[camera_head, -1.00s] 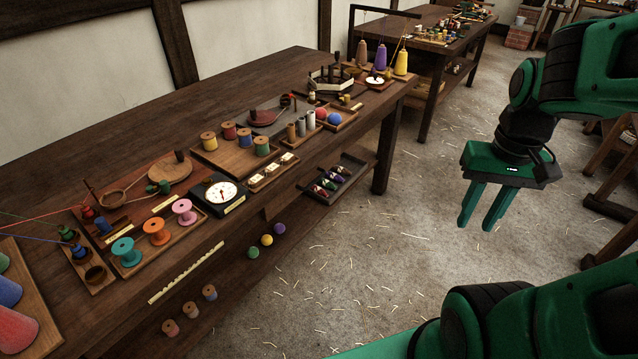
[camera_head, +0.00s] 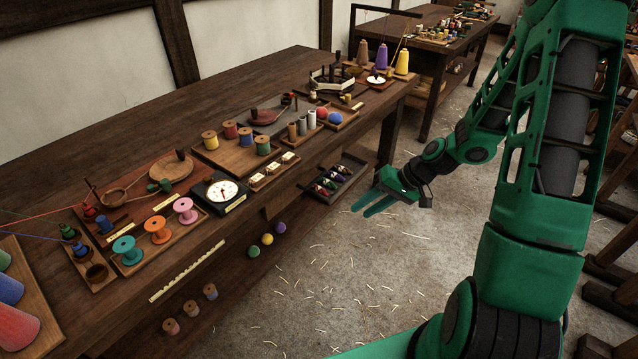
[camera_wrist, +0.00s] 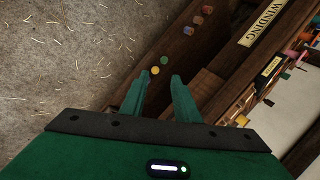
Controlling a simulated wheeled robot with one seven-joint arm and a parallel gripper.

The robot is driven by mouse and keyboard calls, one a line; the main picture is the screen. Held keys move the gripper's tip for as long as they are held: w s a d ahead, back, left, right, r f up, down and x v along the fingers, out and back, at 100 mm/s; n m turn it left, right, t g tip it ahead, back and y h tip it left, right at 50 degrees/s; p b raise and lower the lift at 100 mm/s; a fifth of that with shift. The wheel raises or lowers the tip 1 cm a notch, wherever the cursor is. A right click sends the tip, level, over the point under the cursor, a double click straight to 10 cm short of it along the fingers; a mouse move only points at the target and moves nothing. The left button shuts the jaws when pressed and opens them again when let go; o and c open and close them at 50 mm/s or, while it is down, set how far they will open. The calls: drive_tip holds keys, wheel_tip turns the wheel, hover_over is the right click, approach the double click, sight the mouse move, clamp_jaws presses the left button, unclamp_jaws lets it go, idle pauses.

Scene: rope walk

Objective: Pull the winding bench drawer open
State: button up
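The winding bench (camera_head: 130,130) is a long dark wooden table running along the wall in the head view. A dark wooden box front (camera_head: 285,200), apparently its drawer, sits below the tabletop near the right part of the front. It also shows in the wrist view (camera_wrist: 208,88), right of my fingers. No handle is clear on it. The cream WINDING label (camera_wrist: 263,22) is on the bench front in the wrist view. My gripper (camera_head: 361,211) is open and empty, to the right of the drawer front and apart from it, fingers pointing left toward the bench.
Coloured balls (camera_head: 267,240) and small spools (camera_head: 190,308) sit low along the bench front. A dark tray of bobbins (camera_head: 335,180) lies under the bench's right end, near a leg. Spools, a dial scale (camera_head: 220,193) and trays crowd the top. The straw-strewn floor (camera_head: 330,290) is clear.

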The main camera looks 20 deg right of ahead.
drive_tip(key=w+a+f+m+t, duration=0.2)
drive_tip(key=w+t, duration=0.1)
drive_tip(key=w, duration=0.4)
drive_tip(key=w+a+f+m+t+y, duration=0.1)
drive_tip(key=w+a+f+m+t, duration=0.1)
drive_tip(key=w, duration=0.5)
drive_tip(key=w+a+f+m+t+y, duration=0.1)
drive_tip(key=w+a+f+m+t, duration=0.1)
drive_tip(key=w, duration=0.5)
drive_tip(key=shift+w+a+f+m+t, duration=0.2)
drive_tip(key=shift+a+m+t, duration=0.35)
drive_tip(key=shift+m+t, duration=0.5)
